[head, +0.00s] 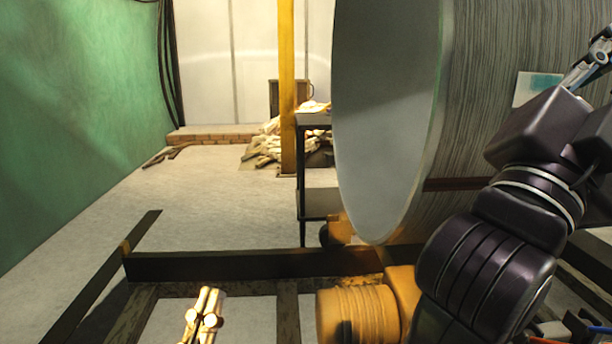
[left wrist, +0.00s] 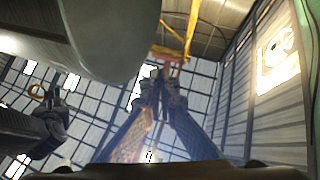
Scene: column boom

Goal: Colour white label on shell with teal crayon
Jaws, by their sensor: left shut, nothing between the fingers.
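The shell (head: 480,90) is a large grey cylinder lying on its side, its pale flat end facing left. A white label (head: 523,91) on its curved side bears a teal patch over part of it. My right arm reaches up in front of the shell, partly covering the label. My right gripper (head: 590,60) is beside the label at the right edge, cut off by the frame; its fingertips and any crayon in it are not clear. My left gripper (head: 207,298) is low at the bottom, apart from the shell. Its fingers are together and empty, also in the left wrist view (left wrist: 160,80).
A dark steel beam (head: 250,264) crosses below the shell, with an orange roller (head: 352,314) near it. A yellow post (head: 287,90) and a dark-legged table (head: 313,120) stand behind. A green curtain (head: 75,110) hangs at left. The floor (head: 215,205) left of the post is mostly clear.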

